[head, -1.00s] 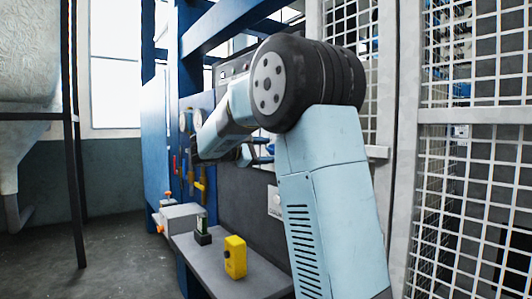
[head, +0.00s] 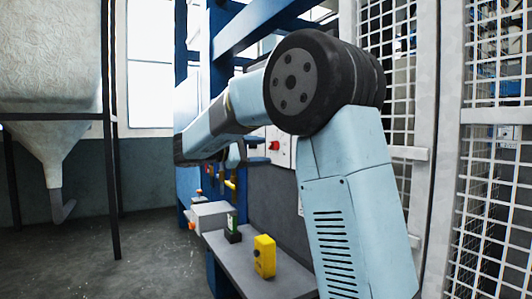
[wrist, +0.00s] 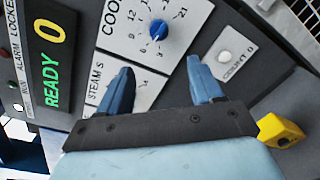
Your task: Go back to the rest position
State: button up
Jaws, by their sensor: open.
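My gripper (wrist: 160,88) is open and empty in the wrist view, its two blue fingers apart in front of a control panel (wrist: 187,25). The panel has a blue dial knob (wrist: 158,29), a "COUNT 0" plate with a pale button (wrist: 225,58), and a dark display (wrist: 52,60) reading "READY" and 0. I cannot tell whether the fingertips touch the panel; they appear apart from it. In the head view my arm reaches left from its upper joint, and its far end is mostly hidden behind the arm itself.
A grey shelf (head: 243,266) holds a yellow box (head: 264,256) and a small dark green-faced device (head: 232,228). Blue press frame posts stand behind. A white mesh fence (head: 480,200) is close on the right. A hopper (head: 50,150) stands left, with open floor (head: 150,255) between.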

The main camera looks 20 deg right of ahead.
jog(key=shift+s, duration=0.1)
jog(key=s+d+f+m+y, duration=0.2)
jog(key=s+d+f+y, duration=0.15)
jog(key=s, duration=0.55)
jog(key=s+d+f+m+y, duration=0.1)
jog(key=s+d+f+y, duration=0.2)
jog(key=s+f+y, duration=0.35)
jog(key=s+a+f+m+t+y, duration=0.1)
jog(key=s+a+f+m+y, duration=0.2)
jog(key=s, duration=0.5)
jog(key=s+a+f+m+t+y, duration=0.1)
jog(key=s+a+f+m+y, duration=0.2)
jog(key=s, duration=0.6)
jog(key=shift+s+a+f+t+y, duration=0.25)
jog(key=shift+a+f+t+y, duration=0.25)
jog(key=shift+f, duration=0.7)
jog(key=shift+c, duration=0.2)
